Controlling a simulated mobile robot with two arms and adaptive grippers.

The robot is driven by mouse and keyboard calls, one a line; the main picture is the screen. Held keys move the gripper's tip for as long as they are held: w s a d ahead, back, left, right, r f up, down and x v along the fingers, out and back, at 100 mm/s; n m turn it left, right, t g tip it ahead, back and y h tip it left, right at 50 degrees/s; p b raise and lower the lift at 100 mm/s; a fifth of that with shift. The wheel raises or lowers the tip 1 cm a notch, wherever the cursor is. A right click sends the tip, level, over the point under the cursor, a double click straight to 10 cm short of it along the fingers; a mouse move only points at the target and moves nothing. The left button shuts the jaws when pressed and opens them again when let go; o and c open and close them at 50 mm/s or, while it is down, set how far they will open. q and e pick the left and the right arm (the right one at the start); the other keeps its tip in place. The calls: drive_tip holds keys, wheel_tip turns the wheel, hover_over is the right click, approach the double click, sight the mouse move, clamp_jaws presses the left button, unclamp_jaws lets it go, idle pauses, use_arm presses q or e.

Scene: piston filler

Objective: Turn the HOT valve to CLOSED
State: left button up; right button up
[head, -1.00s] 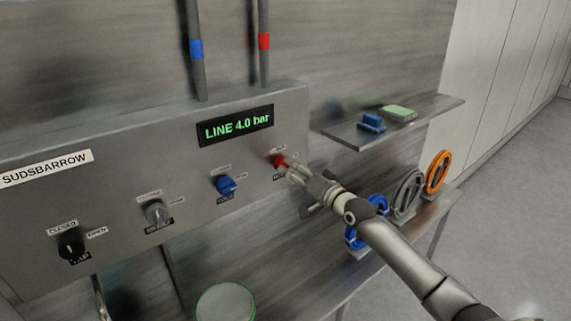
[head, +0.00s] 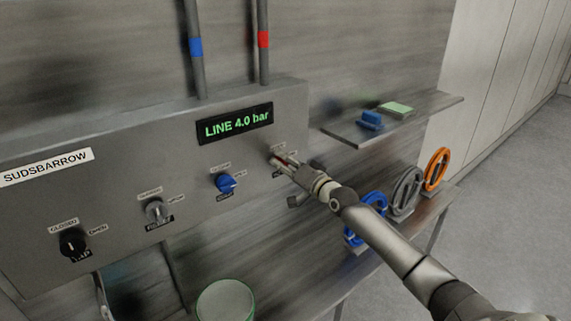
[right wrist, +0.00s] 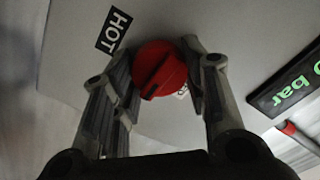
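The HOT valve is a red round knob with a dark slot across it (right wrist: 160,70). The HOT label (right wrist: 114,30) is beside it in the right wrist view. My right gripper (head: 283,161) is at this knob on the right end of the panel and largely covers it in the head view. In the right wrist view the gripper's fingers (right wrist: 163,75) stand on both sides of the knob, very close to it. Firm contact on both sides cannot be made out. The knob's CLOSED and OPEN marks are too small or hidden to read. My left gripper is not in view.
A blue knob (head: 226,184), a grey knob (head: 156,211) and a black knob (head: 72,243) are farther left on the panel. The display (head: 234,124) reads LINE 4.0 bar. A shelf (head: 435,109) and several handwheels, one orange (head: 436,169), are to the right.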

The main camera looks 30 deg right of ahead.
drive_tip(key=c, duration=0.3)
drive_tip(key=shift+c, duration=0.2)
drive_tip(key=n+b, duration=0.1)
drive_tip(key=n, duration=0.2)
drive_tip(key=shift+n, duration=0.3)
drive_tip(key=n+b, duration=0.1)
drive_tip(key=n, duration=0.2)
drive_tip(key=shift+n, duration=0.3)
drive_tip(key=shift+a+n, duration=0.2)
drive_tip(key=shift+n, duration=5.1)
